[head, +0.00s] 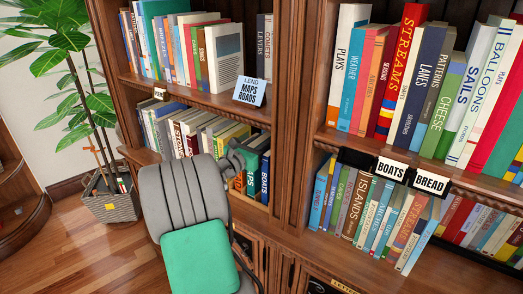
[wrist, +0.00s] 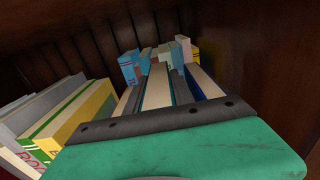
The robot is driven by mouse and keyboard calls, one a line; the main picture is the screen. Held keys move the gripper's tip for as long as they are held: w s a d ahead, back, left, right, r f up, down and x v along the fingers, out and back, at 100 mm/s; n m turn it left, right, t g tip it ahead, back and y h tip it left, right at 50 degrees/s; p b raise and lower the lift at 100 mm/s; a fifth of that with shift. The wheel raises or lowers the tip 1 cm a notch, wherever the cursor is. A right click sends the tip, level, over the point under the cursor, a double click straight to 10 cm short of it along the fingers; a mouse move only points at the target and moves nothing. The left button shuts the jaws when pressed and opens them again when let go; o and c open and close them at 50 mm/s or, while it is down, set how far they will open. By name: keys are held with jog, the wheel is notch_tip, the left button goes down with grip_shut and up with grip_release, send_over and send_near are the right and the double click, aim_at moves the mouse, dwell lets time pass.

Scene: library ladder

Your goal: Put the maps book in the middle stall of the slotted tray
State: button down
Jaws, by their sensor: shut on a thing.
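My gripper (head: 240,157) reaches in at the lower left shelf, among the right-hand books there. It is shut on a book, seemingly the maps book (head: 251,183). Only part of its spine shows, with letters that read like "APS". My grey hand and its green panel hide the rest.
A book marked BOATS (head: 265,178) stands just right of my gripper. A wooden upright (head: 291,120) parts the bays. In the wrist view, a yellow-green book (wrist: 75,120) leans at left.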

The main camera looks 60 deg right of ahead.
jog(key=shift+f, duration=0.25)
jog(key=c, duration=1.4)
grip_release()
jog(key=shift+o, duration=0.2)
